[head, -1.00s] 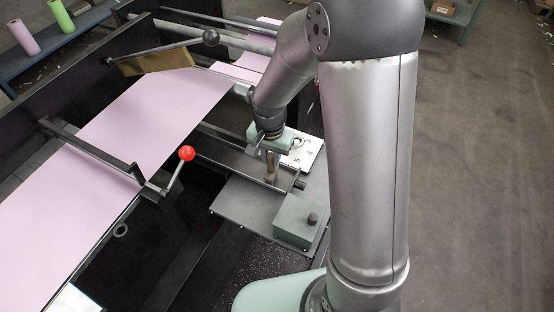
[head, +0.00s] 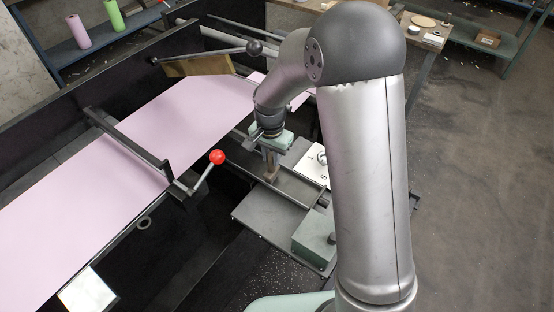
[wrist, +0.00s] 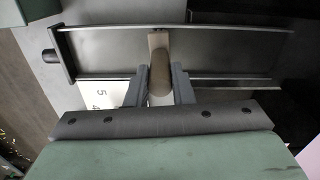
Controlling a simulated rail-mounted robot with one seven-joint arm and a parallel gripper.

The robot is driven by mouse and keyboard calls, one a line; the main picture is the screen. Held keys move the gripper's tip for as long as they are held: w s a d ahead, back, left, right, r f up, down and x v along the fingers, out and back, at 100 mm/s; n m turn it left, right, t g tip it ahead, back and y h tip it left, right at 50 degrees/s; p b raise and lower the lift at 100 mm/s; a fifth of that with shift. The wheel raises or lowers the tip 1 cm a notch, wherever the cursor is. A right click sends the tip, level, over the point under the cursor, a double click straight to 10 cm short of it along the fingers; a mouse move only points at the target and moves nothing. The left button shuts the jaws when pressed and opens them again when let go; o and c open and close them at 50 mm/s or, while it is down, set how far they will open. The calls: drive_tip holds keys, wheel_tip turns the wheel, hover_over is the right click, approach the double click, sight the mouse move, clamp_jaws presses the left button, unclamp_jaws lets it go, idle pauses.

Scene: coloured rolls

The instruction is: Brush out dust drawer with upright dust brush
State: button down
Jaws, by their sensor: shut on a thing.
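The dust drawer is a long grey tray with raised rims and a dark front end with a knob; it crosses the wrist view (wrist: 105,55) and shows beyond my arm in the head view (head: 296,187). The dust brush (wrist: 159,75) has a tan, rounded handle and a pale lower part. It also shows in the head view (head: 270,172), upright, over the drawer. My gripper (wrist: 160,88) is shut on the brush handle. The bristles are hardly visible, and I cannot tell whether they touch the drawer floor. No dust is clearly visible in the drawer.
A green block (head: 314,238) stands on the grey plate in front of the drawer. A white numbered plate (head: 313,165) lies behind it. A red-knobbed lever (head: 218,157) and a pink web (head: 120,200) are to the left. Pale specks lie on the dark floor below.

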drive_tip(key=shift+s+d+b, duration=1)
drive_tip(key=shift+s+d, duration=2.95)
drive_tip(key=shift+d, duration=0.9)
wheel_tip(320, 180, up, 8)
drive_tip(key=p, duration=0.5)
drive_tip(key=shift+s+d+p, duration=0.15)
drive_tip(key=shift+p, duration=0.15)
